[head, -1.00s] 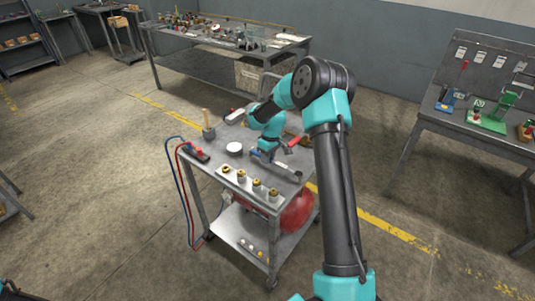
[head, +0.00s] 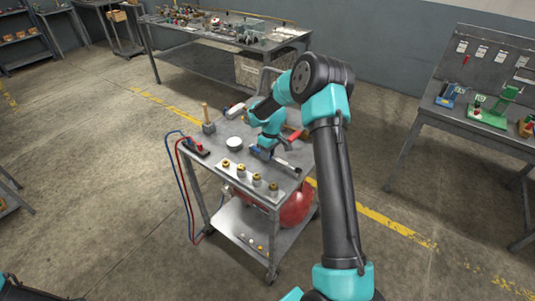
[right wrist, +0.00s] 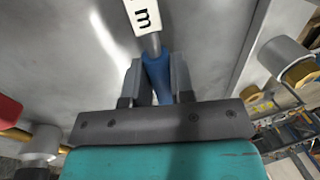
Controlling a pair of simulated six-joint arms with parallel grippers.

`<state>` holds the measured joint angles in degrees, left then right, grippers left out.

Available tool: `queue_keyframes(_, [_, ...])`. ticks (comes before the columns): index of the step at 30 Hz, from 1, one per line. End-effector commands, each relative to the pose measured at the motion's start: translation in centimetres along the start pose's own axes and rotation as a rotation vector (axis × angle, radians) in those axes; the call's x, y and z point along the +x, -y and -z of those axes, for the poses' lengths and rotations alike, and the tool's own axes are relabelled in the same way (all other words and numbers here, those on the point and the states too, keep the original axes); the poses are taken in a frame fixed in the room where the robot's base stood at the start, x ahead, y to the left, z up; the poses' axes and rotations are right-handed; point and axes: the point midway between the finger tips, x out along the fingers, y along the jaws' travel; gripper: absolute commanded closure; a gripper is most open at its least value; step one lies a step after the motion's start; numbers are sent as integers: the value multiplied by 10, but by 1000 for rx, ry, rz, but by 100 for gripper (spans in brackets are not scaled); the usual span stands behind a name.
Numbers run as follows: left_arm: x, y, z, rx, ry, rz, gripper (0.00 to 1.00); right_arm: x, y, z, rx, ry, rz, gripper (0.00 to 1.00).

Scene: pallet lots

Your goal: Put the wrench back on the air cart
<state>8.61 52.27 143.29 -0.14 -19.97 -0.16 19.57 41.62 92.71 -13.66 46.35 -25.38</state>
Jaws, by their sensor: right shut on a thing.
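The wrench (head: 284,163) has a blue handle, a grey shaft and a white label. It lies over the right part of the air cart's grey top (head: 212,163); I cannot tell whether it touches it. My right gripper (head: 262,150) reaches down over the cart and is shut on the blue handle. In the right wrist view the handle (right wrist: 158,72) sits between the fingers (right wrist: 157,82), with the shaft and label (right wrist: 143,15) pointing away over bare metal. The wrench's far end is cut off there. My left gripper is not in view.
Brass-topped cylinders (head: 241,170) line the cart's front edge. A white disc (head: 234,144), a mallet (head: 208,126) and a red-and-black device with hoses (head: 195,148) stand left of the wrench. A red tank (head: 296,208) is below. A bench (head: 470,130) stands at right.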

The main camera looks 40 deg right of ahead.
Motion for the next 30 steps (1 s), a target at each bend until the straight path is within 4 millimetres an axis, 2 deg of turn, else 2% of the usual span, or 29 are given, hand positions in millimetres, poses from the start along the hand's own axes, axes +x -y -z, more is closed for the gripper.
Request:
queue_keyframes(11, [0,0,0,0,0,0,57,5,-1,0,0,0,0,100])
queue_keyframes(12, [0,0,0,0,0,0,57,5,-1,0,0,0,0,74])
queue_keyframes(20, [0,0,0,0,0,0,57,5,-1,0,0,0,0,50])
queue_keyframes(30, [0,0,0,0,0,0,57,3,-1,0,0,0,0,48])
